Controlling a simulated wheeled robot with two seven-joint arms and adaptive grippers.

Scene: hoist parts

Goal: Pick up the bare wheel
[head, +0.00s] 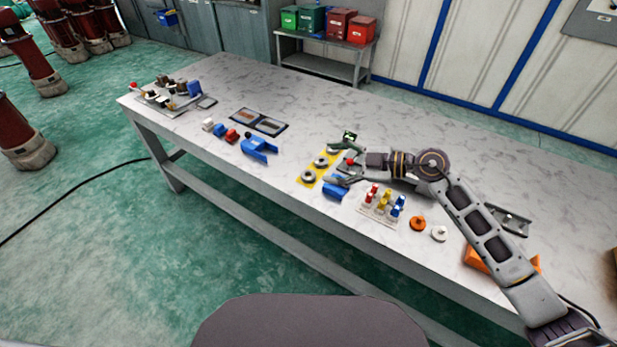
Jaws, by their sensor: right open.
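Two grey wheel-like rings lie on a yellow mat (313,170) near the middle of the table: a far ring (321,162) and a near ring (308,177). I cannot tell which, if either, is the bare wheel. My right gripper (341,164) is open, its fingers pointing left, just right of the mat. One finger is by the far right corner of the mat, the other near a blue part (335,191). A small red-topped piece (350,161) shows near its fingers; I cannot tell whether it lies between them. My left gripper is out of view.
A rack of red, yellow and blue pieces (378,207), an orange disc (417,223) and a white disc (439,234) stand near the front edge. A blue bracket (260,149) and dark trays (258,121) lie to the left.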

